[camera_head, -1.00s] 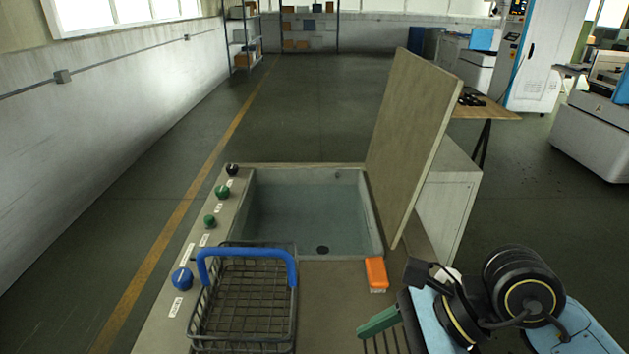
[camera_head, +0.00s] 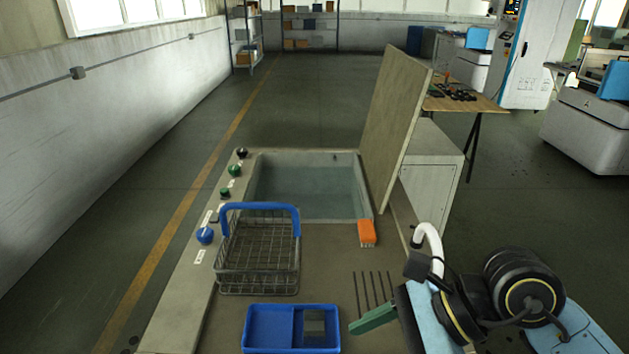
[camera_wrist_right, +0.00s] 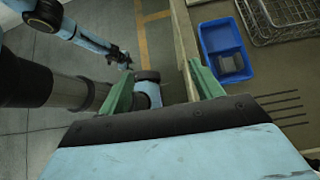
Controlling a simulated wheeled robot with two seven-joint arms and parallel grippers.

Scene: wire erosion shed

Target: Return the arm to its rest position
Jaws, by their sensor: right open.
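My right gripper shows at the lower right of the head view, one green finger (camera_head: 375,318) visible beside the worktop. In the right wrist view my right gripper (camera_wrist_right: 163,82) has its two green fingers wide apart with nothing between them. A blue arm, which seems to be my left, reaches in at the upper left of the wrist view. Its small dark gripper end (camera_wrist_right: 121,57) is too small to read.
A wire basket (camera_head: 257,265) with a blue handle stands before a water-filled basin (camera_head: 310,190) with a raised lid (camera_head: 393,130). An orange brush (camera_head: 367,233), a blue tray (camera_head: 250,330) and several thin rods (camera_head: 371,289) lie on the worktop. Open floor lies left.

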